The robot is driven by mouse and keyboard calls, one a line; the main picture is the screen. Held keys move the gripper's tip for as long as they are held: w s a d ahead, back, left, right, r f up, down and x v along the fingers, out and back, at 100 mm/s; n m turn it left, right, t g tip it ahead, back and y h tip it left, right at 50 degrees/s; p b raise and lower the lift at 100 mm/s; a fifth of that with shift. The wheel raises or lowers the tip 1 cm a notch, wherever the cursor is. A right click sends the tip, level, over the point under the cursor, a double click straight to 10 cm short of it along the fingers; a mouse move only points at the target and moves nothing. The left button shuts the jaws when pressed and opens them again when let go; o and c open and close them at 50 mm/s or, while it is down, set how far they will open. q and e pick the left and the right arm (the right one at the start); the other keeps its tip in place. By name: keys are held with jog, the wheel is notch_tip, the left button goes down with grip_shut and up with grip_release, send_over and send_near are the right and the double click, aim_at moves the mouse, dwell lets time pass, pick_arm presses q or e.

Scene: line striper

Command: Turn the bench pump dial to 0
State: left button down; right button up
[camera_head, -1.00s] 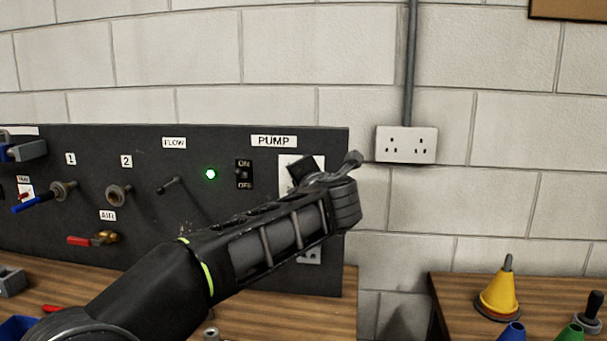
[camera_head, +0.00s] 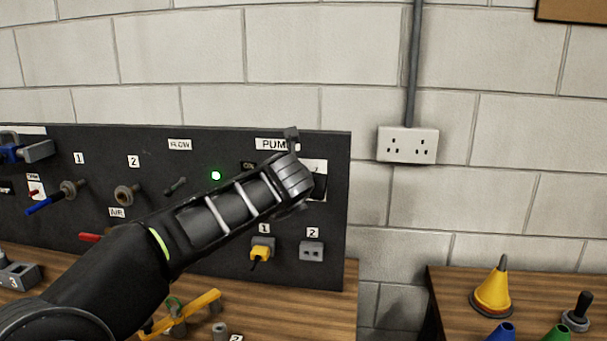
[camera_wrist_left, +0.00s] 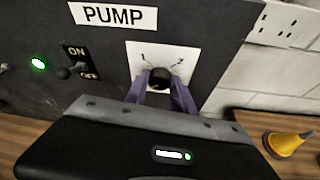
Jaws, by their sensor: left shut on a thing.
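The pump dial (camera_wrist_left: 160,77) is a black knob on a white plate (camera_wrist_left: 190,57) marked 1 and 2, under the PUMP label (camera_wrist_left: 113,15) in the left wrist view. My left gripper (camera_wrist_left: 161,84) is shut on the dial, with a purple finger on each side of it. In the head view my left arm and hand cover the dial, and only part of its white plate (camera_head: 318,166) shows. The dial's exact pointing is hard to read. My right gripper is not in view.
The ON/OFF switch (camera_wrist_left: 72,70) and a lit green lamp (camera_wrist_left: 38,63) are left of the dial. Sockets 1 and 2 (camera_head: 312,251) sit below it. A wall outlet (camera_head: 407,145) is to the right. A yellow cone (camera_head: 492,291) stands on the right bench.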

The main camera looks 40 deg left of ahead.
pick_arm(q)
jog(key=shift+n+h+p, duration=0.4)
jog(key=shift+n+p, duration=0.05)
jog(key=shift+n, duration=0.15)
jog(key=shift+f, duration=0.1)
jog(key=c, duration=1.1)
grip_release()
jog(key=shift+a, duration=0.1)
jog(key=shift+o, duration=0.2)
jog(key=v, duration=0.8)
jog(key=shift+f, duration=0.15)
